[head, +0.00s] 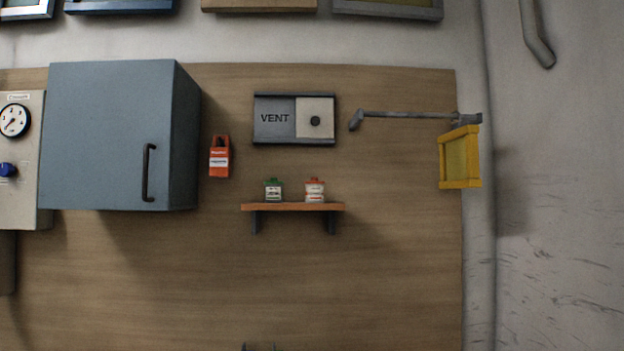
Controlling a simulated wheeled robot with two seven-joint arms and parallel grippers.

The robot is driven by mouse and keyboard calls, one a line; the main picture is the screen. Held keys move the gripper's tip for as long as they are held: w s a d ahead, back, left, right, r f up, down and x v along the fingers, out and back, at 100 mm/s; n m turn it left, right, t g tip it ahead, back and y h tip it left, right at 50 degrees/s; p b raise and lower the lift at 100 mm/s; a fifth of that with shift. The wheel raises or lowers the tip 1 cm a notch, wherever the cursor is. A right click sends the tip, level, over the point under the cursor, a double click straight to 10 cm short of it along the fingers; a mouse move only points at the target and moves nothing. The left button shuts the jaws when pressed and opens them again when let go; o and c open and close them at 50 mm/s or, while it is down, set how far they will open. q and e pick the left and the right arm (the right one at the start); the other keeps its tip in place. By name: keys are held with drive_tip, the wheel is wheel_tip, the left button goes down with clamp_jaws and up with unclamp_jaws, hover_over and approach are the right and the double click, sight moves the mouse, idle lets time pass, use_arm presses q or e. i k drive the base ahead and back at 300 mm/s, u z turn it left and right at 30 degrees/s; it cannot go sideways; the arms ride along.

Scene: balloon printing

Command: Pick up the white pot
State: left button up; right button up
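No plain white pot is clearly in view. Two small whitish pots stand upright on a narrow wooden shelf (294,207) on the wall panel. One has a green top (273,189) and stands on the left of the shelf. The other has orange-red parts and a pale label (315,190) and stands to its right, apart from it. I cannot tell whether either is the pot named. Neither of my grippers is clearly in view. Small dark tips at the bottom edge are too cut off to identify.
A blue-grey cabinet (105,135) with a black handle hangs at left, beside a gauge panel (20,150). An orange box (219,157) is left of the shelf. A VENT panel (294,118) is above it. A yellow frame (460,158) hangs from an arm at right. The panel below is clear.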

sight(315, 192)
drive_tip(key=u, duration=0.6)
drive_tip(key=i, duration=1.2)
drive_tip(key=z, duration=0.7)
